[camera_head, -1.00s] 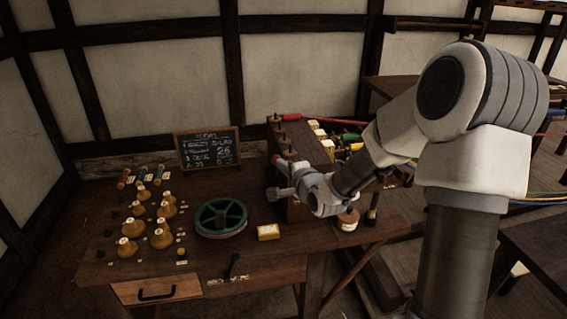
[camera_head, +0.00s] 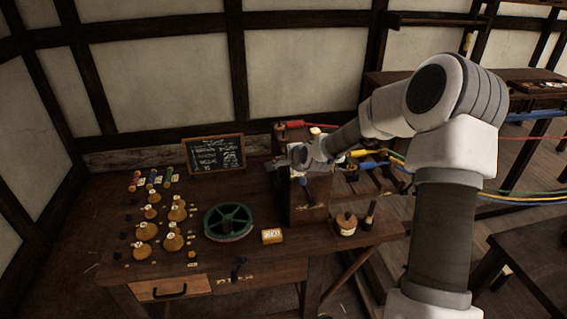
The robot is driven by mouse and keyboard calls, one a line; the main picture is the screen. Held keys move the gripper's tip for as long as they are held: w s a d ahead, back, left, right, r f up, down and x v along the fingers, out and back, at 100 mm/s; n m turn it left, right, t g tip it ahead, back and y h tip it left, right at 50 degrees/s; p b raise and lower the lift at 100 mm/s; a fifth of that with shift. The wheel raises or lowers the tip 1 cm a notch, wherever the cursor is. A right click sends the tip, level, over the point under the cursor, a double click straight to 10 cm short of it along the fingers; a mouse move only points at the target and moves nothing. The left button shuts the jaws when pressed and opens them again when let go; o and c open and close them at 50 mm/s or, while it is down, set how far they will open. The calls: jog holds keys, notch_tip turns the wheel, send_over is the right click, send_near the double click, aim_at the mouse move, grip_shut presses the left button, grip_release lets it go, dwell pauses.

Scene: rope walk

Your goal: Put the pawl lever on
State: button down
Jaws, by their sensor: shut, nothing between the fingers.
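A small black lever (camera_head: 238,266) stands at the front edge of the workbench, above a small label strip. I take it for the pawl lever, but the label is too small to read and its setting is not clear. A green spoked wheel (camera_head: 228,222) lies flat on the bench just behind it. My gripper (camera_head: 275,164) is shut and empty. It is up by the top of the wooden block, behind and to the right of the lever and well apart from it.
A wooden block (camera_head: 310,205) stands on the right of the bench, with coloured ropes (camera_head: 385,160) running off right. A yellow labelled box (camera_head: 272,236) sits by the wheel. Several tan bobbins (camera_head: 146,231) fill the left. A chalkboard (camera_head: 214,154) stands behind.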

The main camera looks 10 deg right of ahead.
jog(key=shift+w, duration=0.3)
jog(key=shift+r, duration=0.1)
dwell(0.4)
